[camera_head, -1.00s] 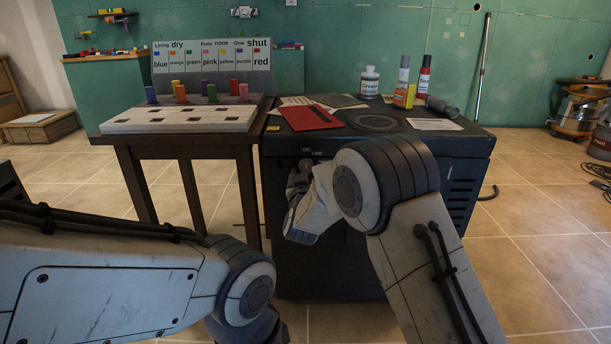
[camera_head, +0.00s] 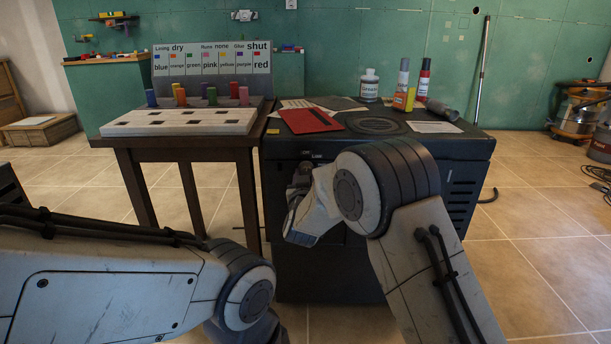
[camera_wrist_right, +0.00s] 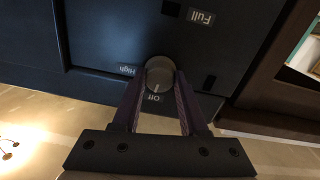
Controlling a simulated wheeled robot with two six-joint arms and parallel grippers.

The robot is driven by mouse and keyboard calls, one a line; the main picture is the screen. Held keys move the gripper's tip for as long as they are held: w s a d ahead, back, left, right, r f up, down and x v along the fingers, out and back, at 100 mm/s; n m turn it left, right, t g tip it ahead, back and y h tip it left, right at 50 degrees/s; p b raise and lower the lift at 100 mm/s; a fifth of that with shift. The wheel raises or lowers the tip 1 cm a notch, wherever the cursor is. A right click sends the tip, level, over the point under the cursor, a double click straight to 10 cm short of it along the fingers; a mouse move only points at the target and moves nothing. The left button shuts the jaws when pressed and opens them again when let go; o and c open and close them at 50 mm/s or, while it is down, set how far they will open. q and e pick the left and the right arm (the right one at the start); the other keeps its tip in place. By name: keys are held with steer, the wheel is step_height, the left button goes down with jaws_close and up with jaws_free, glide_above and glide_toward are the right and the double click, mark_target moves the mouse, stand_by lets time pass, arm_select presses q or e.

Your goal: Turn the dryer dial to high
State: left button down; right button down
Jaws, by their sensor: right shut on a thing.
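The dryer is the dark cabinet (camera_head: 470,175) right of the wooden table in the head view. Its round grey dial (camera_wrist_right: 159,72) is in the middle of the right wrist view, on the dark front panel. A "High" label (camera_wrist_right: 127,70) is left of the dial and an "Off" label (camera_wrist_right: 153,97) is just below it in that picture. My right gripper (camera_wrist_right: 160,88) is shut on the dial, one finger on each side. The dial's exact setting is hard to read. My left gripper is out of view.
A "Full" label (camera_wrist_right: 200,17) sits farther along the panel. On the dryer top are a red folder (camera_head: 311,120), a white bottle (camera_head: 370,86) and tubes (camera_head: 402,78). The table (camera_head: 190,142) at left holds a white slotted board (camera_head: 178,121) and several coloured pegs.

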steer(key=m, duration=0.3)
steer(key=shift+m+b, duration=0.3)
steer(key=shift+b, duration=0.1)
steer(key=m+b, duration=0.1)
steer(key=m, duration=0.2)
steer(key=shift+f+m, duration=0.1)
steer(key=shift+m, duration=0.2)
steer(key=m+b, duration=0.3)
steer(key=m, duration=0.1)
steer(key=shift+m+y+b, duration=0.3)
steer(key=shift+m+b, duration=0.55)
steer(key=shift+m, duration=0.65)
steer(key=shift+c, duration=2.2)
jaws_free()
